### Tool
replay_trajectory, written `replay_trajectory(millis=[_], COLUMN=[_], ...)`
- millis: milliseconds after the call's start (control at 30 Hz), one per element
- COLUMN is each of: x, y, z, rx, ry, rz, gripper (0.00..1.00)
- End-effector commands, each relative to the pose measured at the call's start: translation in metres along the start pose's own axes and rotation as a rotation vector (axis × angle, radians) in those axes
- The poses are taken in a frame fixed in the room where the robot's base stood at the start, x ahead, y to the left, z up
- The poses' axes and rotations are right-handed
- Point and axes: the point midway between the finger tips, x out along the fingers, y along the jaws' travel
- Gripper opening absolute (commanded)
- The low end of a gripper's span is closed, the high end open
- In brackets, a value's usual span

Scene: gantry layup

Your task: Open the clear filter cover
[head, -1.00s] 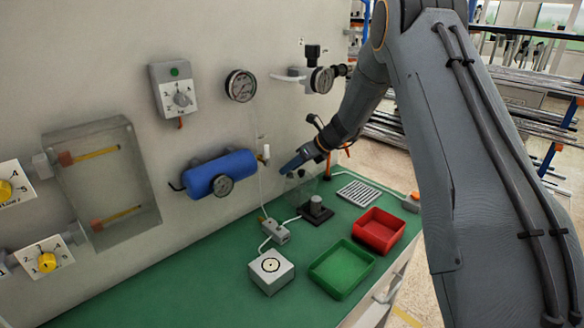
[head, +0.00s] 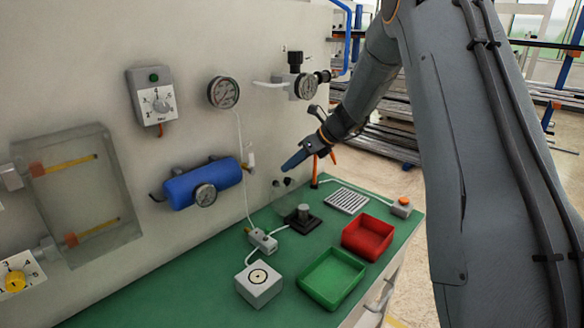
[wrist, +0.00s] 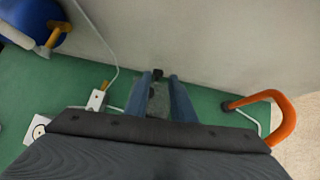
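The filter (head: 303,212) is a grey cylinder on a black base on the green bench, near the wall. The clear cover (head: 284,191) is very faint in the head view; two small dark fittings show there, just below my gripper. Whether it is open or closed cannot be told. My gripper (head: 286,170) has blue fingers, pointing down and left above the filter. In the wrist view my gripper's fingers (wrist: 161,85) are apart, with a small black knob (wrist: 158,74) near the tips and a grey shape between them. No clear contact shows.
A green tray (head: 331,299) and a red tray (head: 343,239) stand in front of the filter. A white block (head: 259,286) and a small white connector box (head: 263,241) are to the left. The blue tank (head: 180,188) is on the wall. An orange loop (wrist: 287,118) is at the wrist view's right.

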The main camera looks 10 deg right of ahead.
Motion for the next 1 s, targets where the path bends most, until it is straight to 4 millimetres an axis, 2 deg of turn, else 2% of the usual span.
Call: replay_trajectory(millis=[33,100,167,300,400,533,633,767,1000], x=[-0.001,-0.005,-0.009,-0.012,-0.021,-0.038,-0.051,-0.064,-0.074], y=[0.004,0.014,0.023,0.011,0.002,-0.006,-0.004,0.012,0.08], z=[-0.003,-0.015,-0.037,-0.099,-0.134,-0.166,-0.177,-0.173,-0.14], rx=[-0.027,-0.106,-0.201,-0.301,-0.38,-0.526,-0.664,-0.864,-1.159], ry=[0.014,0.056,0.125,0.295,0.394,0.487,0.517,0.487,0.272], rz=[-0.003,-0.01,-0.033,-0.168,-0.273,-0.413,-0.516,-0.63,-0.747], gripper=[0.13,0.02,0.0,0.0,0.0,0.0,0.0,0.0,0.0])
